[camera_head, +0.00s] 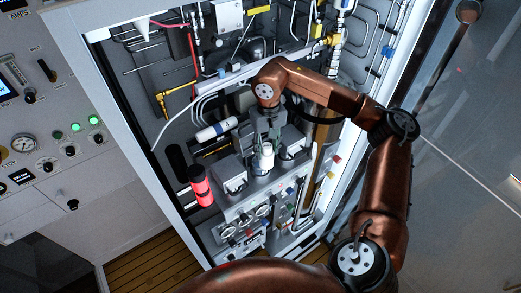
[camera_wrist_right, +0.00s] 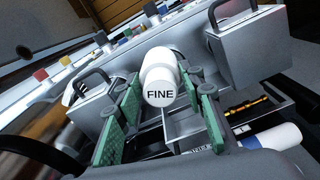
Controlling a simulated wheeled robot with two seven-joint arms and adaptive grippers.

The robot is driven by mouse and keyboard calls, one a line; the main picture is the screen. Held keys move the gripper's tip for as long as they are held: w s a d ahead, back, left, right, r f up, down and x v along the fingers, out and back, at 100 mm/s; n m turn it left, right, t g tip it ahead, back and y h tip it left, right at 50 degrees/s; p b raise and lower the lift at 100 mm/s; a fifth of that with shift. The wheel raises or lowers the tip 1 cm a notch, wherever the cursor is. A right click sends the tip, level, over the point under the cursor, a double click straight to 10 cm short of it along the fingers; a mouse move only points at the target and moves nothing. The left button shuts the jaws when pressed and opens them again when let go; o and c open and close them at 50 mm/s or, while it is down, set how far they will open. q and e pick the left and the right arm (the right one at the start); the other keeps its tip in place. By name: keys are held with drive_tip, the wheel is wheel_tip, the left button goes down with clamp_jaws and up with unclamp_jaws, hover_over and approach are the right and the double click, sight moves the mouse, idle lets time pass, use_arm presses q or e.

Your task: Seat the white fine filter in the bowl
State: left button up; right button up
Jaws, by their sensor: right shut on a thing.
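The white fine filter (camera_wrist_right: 161,82) is a white cylinder with "FINE" on its end face, in the middle of the right wrist view. In the head view the white filter (camera_head: 266,156) shows below my right gripper (camera_head: 266,143). In the wrist view the green-padded fingers of my right gripper (camera_wrist_right: 163,100) stand on both sides of the filter, shut on it. The filter stands between two grey housings. I cannot make out the bowl; the filter and fingers cover that spot, so I cannot tell whether the filter is inside it. My left gripper is not in view.
Grey housings with black handles (camera_wrist_right: 75,112) (camera_wrist_right: 248,47) flank the filter closely. A white cylinder with a blue band (camera_head: 216,130) lies to the left, and a red cylinder (camera_head: 201,186) stands lower left. Valves and gauges (camera_head: 250,217) are in front. Cabinet walls bound both sides.

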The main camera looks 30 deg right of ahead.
drive_tip(key=w+f+b, duration=0.1)
drive_tip(key=f, duration=0.1)
drive_tip(key=w+f+b, duration=0.1)
drive_tip(key=f, duration=0.1)
drive_tip(key=w+f+b, duration=0.1)
drive_tip(key=w+f, duration=0.1)
drive_tip(key=f, duration=0.1)
drive_tip(key=shift+a, duration=0.1)
drive_tip(key=shift+f, duration=0.15)
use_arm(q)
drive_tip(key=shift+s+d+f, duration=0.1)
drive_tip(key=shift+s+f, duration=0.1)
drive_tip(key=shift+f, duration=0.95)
use_arm(e)
drive_tip(key=o, duration=1.2)
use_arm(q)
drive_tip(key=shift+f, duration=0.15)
